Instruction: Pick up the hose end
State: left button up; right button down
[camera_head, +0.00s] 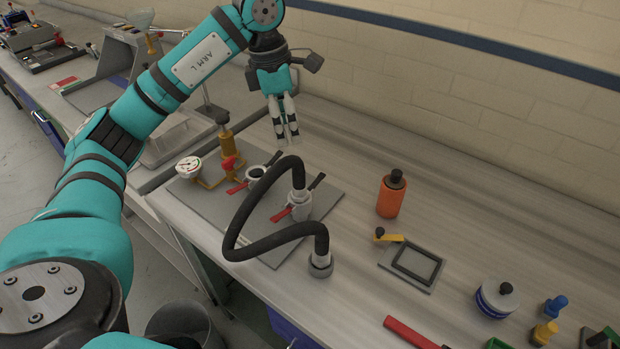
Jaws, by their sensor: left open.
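A black hose (243,212) makes a bent loop above the workbench. One end, with a light grey collar, goes down to a metal coupling (300,207) with red-handled levers on a grey plate. The other hose end (320,264) has a grey fitting and points down at the bench top, right of the plate; I cannot tell whether it touches. My left gripper (288,141) is open and empty, pointing down above and behind the coupling, apart from the hose. My right gripper is out of view.
A second coupling (256,174) and a pressure gauge (188,167) on brass pipework share the plate (325,190). The bench's back right is clear.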

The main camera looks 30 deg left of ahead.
pick_arm(q)
jog(key=p, duration=0.2)
send_over(296, 171)
jog(key=s, duration=0.1)
jog(key=f, duration=0.6)
jog(key=shift+a+f, duration=0.15)
jog(key=shift+a, duration=0.25)
jog(key=f, duration=0.1)
jog(key=f+p, duration=0.1)
jog(key=f, duration=0.1)
jog(key=shift+w+d+f, duration=0.15)
jog(key=shift+w+d, duration=0.05)
jog(key=shift+w, duration=0.2)
jog(key=shift+w+d+f, duration=0.1)
jog(key=shift+d+f, duration=0.05)
jog(key=shift+f, duration=0.8)
jog(key=f+p, duration=0.2)
jog(key=f, duration=0.1)
jog(key=w+f+p, duration=0.1)
jog(key=shift+d+f, duration=0.15)
jog(key=shift+d, duration=0.25)
jog(key=shift+f, duration=0.35)
grip_shut()
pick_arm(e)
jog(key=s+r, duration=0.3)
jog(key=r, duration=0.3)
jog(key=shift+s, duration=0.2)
